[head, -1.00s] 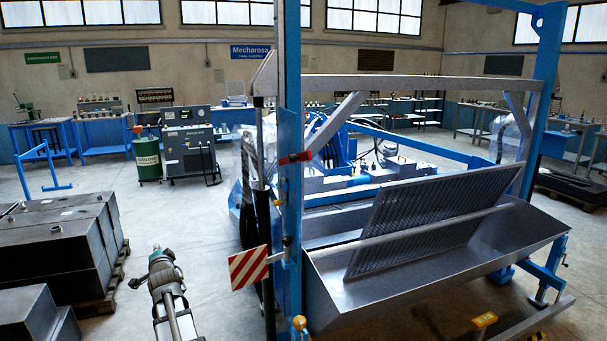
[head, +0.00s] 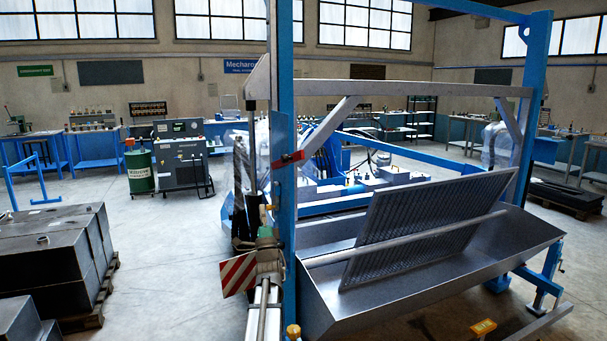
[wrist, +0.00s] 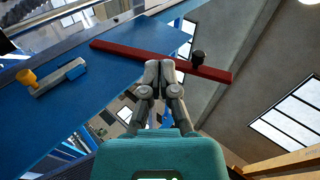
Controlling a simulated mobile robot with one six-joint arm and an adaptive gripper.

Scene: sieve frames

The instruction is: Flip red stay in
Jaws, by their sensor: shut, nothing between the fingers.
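The red stay (head: 289,158) is a short red bar on the blue upright post (head: 284,110) of the sieve frame. In the wrist view the red stay (wrist: 135,52) lies slanted across the blue post, with a black knob (wrist: 198,58) near its right end. My gripper (wrist: 158,68) is shut and empty, its fingertips just below the middle of the bar in the picture. I cannot tell whether they touch it.
A red-and-white striped plate (head: 239,275) juts left from the post. A yellow knob on a grey latch (wrist: 60,77) sits on the post. The grey trough (head: 330,312) with the tilted sieve screen (head: 420,225) fills the right. Black blocks (head: 45,262) stand left; floor between is clear.

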